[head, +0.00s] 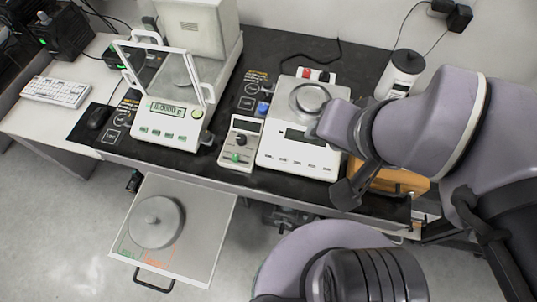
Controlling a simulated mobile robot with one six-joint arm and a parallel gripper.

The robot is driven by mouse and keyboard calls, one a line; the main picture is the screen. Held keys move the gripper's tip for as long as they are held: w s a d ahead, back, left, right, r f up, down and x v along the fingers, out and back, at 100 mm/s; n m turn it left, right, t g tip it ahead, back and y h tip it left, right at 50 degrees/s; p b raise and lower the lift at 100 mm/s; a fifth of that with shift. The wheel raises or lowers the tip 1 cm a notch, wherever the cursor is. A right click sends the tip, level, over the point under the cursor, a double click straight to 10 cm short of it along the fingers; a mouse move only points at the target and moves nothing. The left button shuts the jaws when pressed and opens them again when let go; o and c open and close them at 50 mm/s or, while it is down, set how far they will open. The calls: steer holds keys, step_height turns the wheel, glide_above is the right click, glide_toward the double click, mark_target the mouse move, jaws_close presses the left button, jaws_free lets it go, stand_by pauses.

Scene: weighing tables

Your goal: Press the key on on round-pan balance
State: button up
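The round-pan balance (278,150) is a white unit on the black-topped bench, right of the middle in the head view. Its round metal pan (312,97) is empty, and my arm covers part of its right side. Its display (300,137) looks dark, with no readable digits. A row of small keys runs along its front edge; their labels are too small to read. My gripper (352,188) is at the balance's front right corner, its dark finger low beside the key row. The fingertips are partly hidden, and I cannot tell whether it touches a key.
A draft-shield balance (172,125) reading 0.0000 g stands to the left. A small control box (240,142) with knobs sits between the balances. An orange-brown box (395,180) is behind my gripper. A pull-out shelf (205,215) holds a round metal weight (157,221).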

jaws_close()
stand_by(1.4)
